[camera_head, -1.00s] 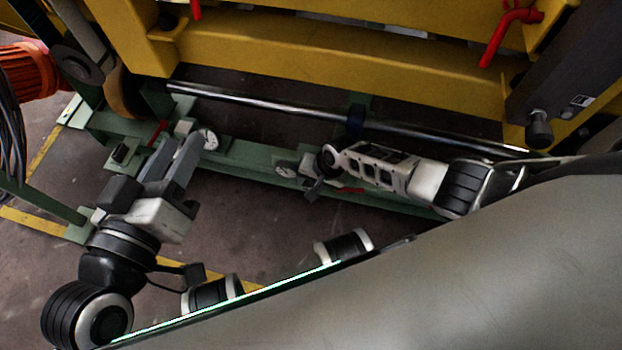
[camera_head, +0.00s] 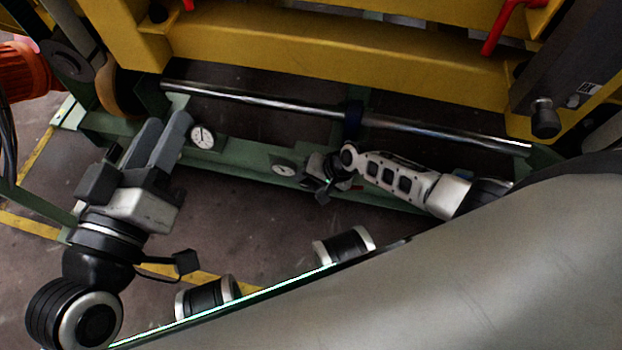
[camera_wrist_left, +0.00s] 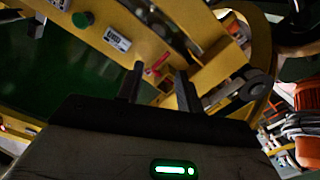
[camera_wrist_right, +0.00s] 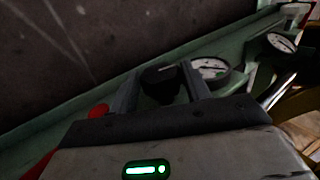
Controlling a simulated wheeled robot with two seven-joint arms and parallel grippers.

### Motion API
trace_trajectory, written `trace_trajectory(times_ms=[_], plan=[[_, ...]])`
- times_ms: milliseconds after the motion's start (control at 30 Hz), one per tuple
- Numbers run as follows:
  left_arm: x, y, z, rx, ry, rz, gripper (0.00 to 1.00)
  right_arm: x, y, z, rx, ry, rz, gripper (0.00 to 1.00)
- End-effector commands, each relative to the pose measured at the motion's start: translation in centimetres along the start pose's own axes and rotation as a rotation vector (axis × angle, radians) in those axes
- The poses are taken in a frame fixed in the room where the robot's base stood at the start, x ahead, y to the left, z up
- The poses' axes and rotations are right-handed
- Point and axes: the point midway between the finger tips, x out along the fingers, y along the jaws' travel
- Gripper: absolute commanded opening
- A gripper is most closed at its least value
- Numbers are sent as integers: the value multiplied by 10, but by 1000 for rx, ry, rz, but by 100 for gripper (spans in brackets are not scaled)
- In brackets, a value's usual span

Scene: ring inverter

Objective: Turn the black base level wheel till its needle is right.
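A black wheel (camera_wrist_right: 160,82) sits between the two fingers of my right gripper (camera_wrist_right: 160,88) in the right wrist view. The fingers are apart, one on each side of it; I cannot tell whether they touch it. A white dial (camera_wrist_right: 212,70) with a green mark lies just behind the right finger, which covers part of it; I cannot read its needle surely. The head view shows this dial (camera_head: 284,168) left of my right gripper (camera_head: 322,178). My left gripper (camera_head: 168,140) is open and empty, left of a second dial (camera_head: 202,137).
The dials are on a green base beam (camera_head: 235,158). A shiny bar (camera_head: 270,101) runs behind it, below a yellow frame (camera_head: 330,55). A red part (camera_wrist_right: 98,111) is beside the right gripper's left finger. The second dial (camera_wrist_right: 281,42) stands farther along the beam. Dark floor lies in front.

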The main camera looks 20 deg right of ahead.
Motion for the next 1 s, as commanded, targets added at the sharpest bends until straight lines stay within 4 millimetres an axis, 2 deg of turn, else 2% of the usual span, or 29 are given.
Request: trace_trajectory(times_ms=[333,467,567,667,800,1000], plan=[[-1,0,2,-2,-11,-2,36,-1,0,0,0,2,0,62],[-1,3,-2,4,-27,-9,36,-14,-2,0,0,2,0,62],[-3,4,-3,14,-67,-30,36,-34,-3,0,-1,2,1,62],[-9,-7,15,53,-156,-91,36,-59,-4,0,-1,3,1,62],[-14,-13,17,146,-214,-136,36,-94,-3,0,-1,2,1,62],[-19,-22,24,218,-293,-183,36,-134,-2,1,-1,1,2,62]])
